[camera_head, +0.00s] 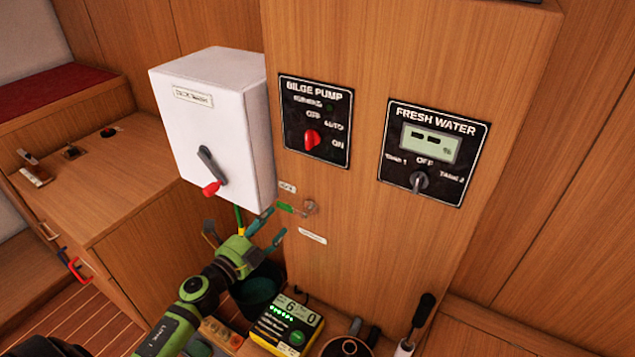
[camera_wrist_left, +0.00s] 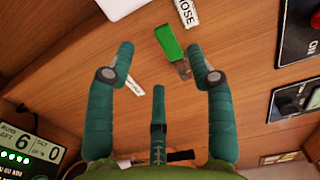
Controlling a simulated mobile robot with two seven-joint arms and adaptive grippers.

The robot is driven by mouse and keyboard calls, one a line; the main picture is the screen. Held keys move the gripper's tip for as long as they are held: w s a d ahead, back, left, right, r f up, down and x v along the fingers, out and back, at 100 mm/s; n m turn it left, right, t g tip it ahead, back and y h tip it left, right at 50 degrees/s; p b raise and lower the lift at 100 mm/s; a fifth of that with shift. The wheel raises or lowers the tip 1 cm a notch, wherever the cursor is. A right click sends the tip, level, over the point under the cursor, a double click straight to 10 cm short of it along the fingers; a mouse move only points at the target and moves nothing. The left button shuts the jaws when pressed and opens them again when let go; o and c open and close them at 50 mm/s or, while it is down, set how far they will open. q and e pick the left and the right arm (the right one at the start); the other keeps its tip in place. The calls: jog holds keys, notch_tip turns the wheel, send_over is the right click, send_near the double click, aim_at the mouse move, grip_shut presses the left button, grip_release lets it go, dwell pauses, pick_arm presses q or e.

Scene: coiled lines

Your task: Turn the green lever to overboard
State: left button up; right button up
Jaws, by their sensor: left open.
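The green lever (camera_head: 286,207) sits on a metal valve fitting (camera_head: 310,208) on the wooden panel, below the bilge pump plate. In the left wrist view the green lever (camera_wrist_left: 168,41) lies just beyond and between the fingertips, with its metal end toward the right finger. A small label (camera_head: 287,187) is above the lever and another label (camera_head: 312,236) is below it. My left gripper (camera_head: 272,227) is open and empty, just below and left of the lever; it also shows in the left wrist view (camera_wrist_left: 161,58). Contact with the lever is not visible.
The bilge pump plate (camera_head: 316,120) and fresh water plate (camera_head: 433,152) are higher. A yellow-and-black meter (camera_head: 287,323) and dark bucket (camera_head: 256,290) stand below.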

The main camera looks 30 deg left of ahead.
aim_at(283, 210)
pick_arm(q)
jog(key=shift+w+d+r, duration=0.1)
jog(key=shift+w+r, duration=0.2)
jog(key=shift+w, duration=0.35)
jog(key=shift+w+d, duration=0.15)
jog(key=shift+w, duration=1.15)
jog(key=shift+w+d, duration=0.1)
jog(key=shift+w, duration=1.15)
jog(key=shift+f, duration=0.1)
grip_shut()
